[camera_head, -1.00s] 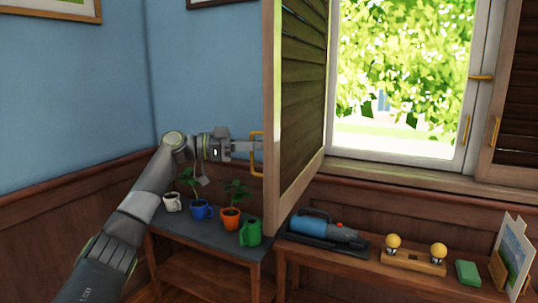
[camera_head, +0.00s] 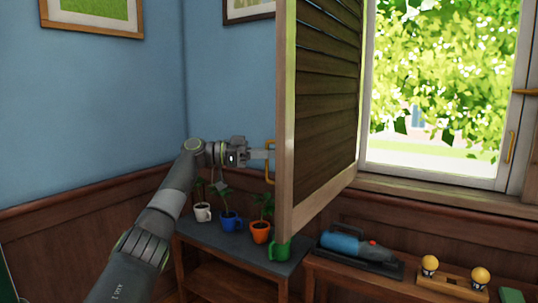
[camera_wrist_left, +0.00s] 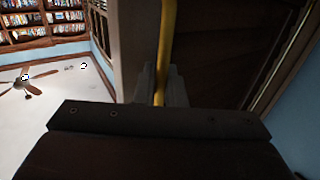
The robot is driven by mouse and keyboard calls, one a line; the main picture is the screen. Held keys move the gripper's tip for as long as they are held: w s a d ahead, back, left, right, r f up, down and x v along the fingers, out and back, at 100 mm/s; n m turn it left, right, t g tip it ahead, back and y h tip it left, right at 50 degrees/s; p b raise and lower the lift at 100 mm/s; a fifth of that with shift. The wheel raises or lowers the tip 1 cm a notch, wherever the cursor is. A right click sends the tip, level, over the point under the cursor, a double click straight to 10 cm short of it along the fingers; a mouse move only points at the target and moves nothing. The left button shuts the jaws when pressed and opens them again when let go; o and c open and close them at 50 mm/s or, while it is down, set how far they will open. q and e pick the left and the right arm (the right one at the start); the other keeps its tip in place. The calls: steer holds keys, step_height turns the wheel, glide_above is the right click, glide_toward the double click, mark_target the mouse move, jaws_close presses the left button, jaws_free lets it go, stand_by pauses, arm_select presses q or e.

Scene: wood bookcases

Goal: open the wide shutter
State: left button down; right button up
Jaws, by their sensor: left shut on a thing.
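The wide shutter (camera_head: 327,95) is a louvred wooden panel, swung out from the window on the left side. Its yellow handle (camera_head: 270,162) is on the edge side facing my left arm. My left gripper (camera_head: 262,155) is at that handle. In the left wrist view the yellow handle bar (camera_wrist_left: 165,50) runs between the fingers (camera_wrist_left: 160,88), which are shut on it. The far part of the handle is hidden behind the shutter frame. My right gripper is not in view.
The window (camera_head: 440,90) is uncovered to the right. Below stand a dark table (camera_head: 195,235) with potted plants and a green mug (camera_head: 279,250), and a wooden bench (camera_head: 400,283) with a blue tool (camera_head: 345,245) and two yellow knobs. Blue wall lies left.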

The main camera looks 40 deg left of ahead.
arm_select(q)
steer(key=c, duration=1.6)
jaws_free()
steer(key=shift+a+f, duration=0.1)
steer(key=shift+f, duration=0.05)
steer(key=shift+c, duration=0.2)
steer(key=shift+s, duration=0.1)
steer(key=shift+s+a, duration=0.1)
steer(key=shift+a, duration=0.05)
steer(key=b+v, duration=0.2)
steer(key=v, duration=1.5)
steer(key=shift+s, duration=0.1)
